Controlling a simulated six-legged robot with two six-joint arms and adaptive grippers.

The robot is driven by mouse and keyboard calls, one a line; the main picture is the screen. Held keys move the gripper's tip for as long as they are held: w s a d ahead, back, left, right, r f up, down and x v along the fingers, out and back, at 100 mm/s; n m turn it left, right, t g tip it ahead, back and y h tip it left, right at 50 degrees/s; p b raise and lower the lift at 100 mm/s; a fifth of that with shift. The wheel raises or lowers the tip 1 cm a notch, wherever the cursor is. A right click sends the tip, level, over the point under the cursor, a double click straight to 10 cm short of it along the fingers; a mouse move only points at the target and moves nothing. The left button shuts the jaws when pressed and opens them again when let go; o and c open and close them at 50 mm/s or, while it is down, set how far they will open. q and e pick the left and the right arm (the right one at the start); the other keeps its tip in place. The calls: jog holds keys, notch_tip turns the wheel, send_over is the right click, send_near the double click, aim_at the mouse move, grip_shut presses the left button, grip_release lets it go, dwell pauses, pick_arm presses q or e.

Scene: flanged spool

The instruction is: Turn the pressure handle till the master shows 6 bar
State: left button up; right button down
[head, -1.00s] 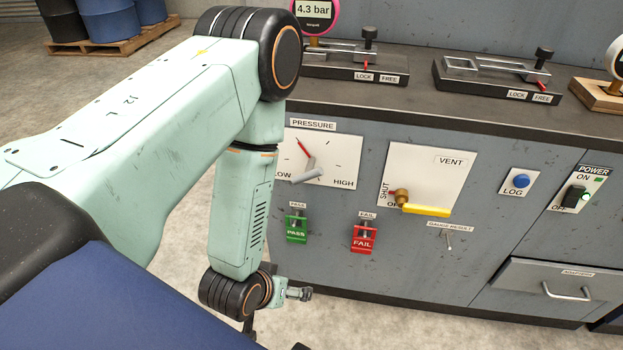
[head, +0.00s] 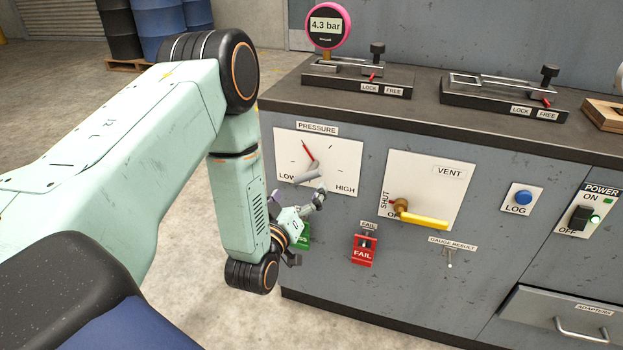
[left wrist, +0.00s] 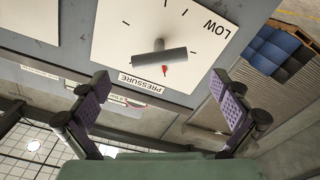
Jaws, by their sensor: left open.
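The pressure handle (head: 306,177) is a grey bar on a white dial plate marked LOW and HIGH, with a red pointer aimed up and left. It also shows in the left wrist view (left wrist: 160,58), where the plate appears upside down. The master gauge (head: 327,25) has a pink rim and reads 4.3 bar. My left gripper (head: 304,200) is just below the handle in the head view, apart from it. In the left wrist view its two purple-padded fingers (left wrist: 160,105) are spread wide with nothing between them. My right gripper is not in view.
The vent panel (head: 428,180) with a yellow lever is right of the pressure plate. Below are a red FAIL tag (head: 363,252) and a green PASS tag (head: 305,237), partly hidden by my gripper. The bench top (head: 430,112) overhangs the panel and carries two clamp fixtures.

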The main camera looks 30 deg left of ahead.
aim_at(306, 179)
pick_arm(q)
jog(key=b+x, duration=0.2)
jog(key=x, duration=0.4)
jog(key=shift+w+a, duration=0.2)
jog(key=shift+w, duration=0.15)
jog(key=shift+w+a+r, duration=0.1)
jog(key=shift+w, duration=0.5)
jog(key=shift+c, duration=0.4)
jog(key=shift+s, duration=0.1)
jog(key=c, duration=0.9)
jog(key=shift+c, duration=0.2)
